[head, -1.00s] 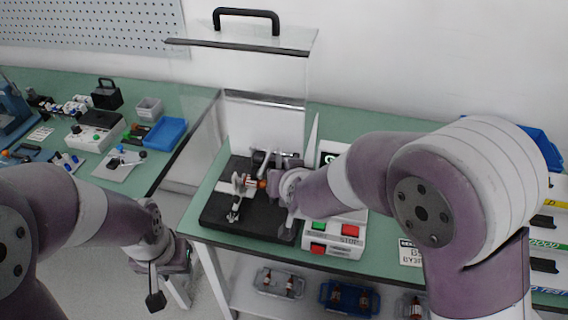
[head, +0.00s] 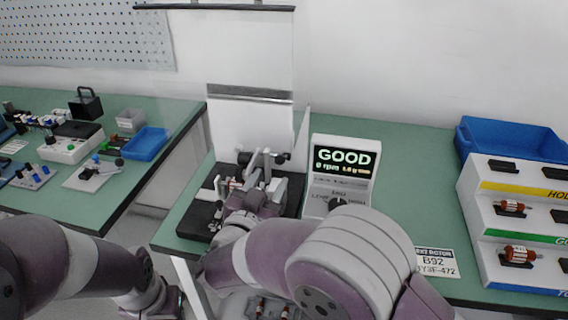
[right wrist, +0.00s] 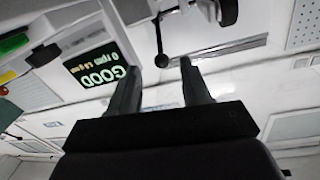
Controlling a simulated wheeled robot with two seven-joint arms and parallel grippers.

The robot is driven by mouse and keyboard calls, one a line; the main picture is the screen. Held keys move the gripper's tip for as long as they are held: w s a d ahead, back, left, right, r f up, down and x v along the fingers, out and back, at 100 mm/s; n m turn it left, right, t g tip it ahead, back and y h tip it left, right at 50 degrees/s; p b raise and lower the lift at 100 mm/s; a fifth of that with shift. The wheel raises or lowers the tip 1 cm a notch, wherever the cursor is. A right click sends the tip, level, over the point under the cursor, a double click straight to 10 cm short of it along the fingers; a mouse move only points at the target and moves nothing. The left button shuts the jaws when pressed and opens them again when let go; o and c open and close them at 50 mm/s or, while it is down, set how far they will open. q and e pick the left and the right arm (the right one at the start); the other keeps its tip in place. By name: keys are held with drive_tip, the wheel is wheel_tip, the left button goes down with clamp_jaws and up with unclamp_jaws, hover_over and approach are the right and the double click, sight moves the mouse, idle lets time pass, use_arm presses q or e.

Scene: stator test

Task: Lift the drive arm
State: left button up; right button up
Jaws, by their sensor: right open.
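The test fixture stands on a black base (head: 197,218) on the green bench, with a small rotor (head: 232,184) partly hidden on it. My right gripper (head: 262,158) is over the fixture, beside a grey and black part that looks like the drive arm (head: 281,157). In the right wrist view, a thin lever with a black ball knob (right wrist: 161,61) shows close to the tips of my open right gripper (right wrist: 172,64), with no visible grip on it. My left gripper (head: 165,303) is low at the bottom left, its jaws unclear.
The tester display (head: 343,160) reads GOOD and 0 rpm. A clear guard panel (head: 250,92) stands behind the fixture. A white rack (head: 520,187) and a blue bin (head: 510,138) are at right. A second bench with a blue tray (head: 146,144) is at left.

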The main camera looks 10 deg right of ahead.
approach(284, 154)
drive_tip(key=w+d+r, duration=0.1)
drive_tip(key=w+d, duration=0.1)
drive_tip(key=w, duration=0.1)
drive_tip(key=w+d+r, duration=0.1)
drive_tip(key=w, duration=0.1)
drive_tip(key=shift+w+d+r, duration=0.25)
drive_tip(key=shift+d+r, duration=0.1)
drive_tip(key=shift+d, duration=0.05)
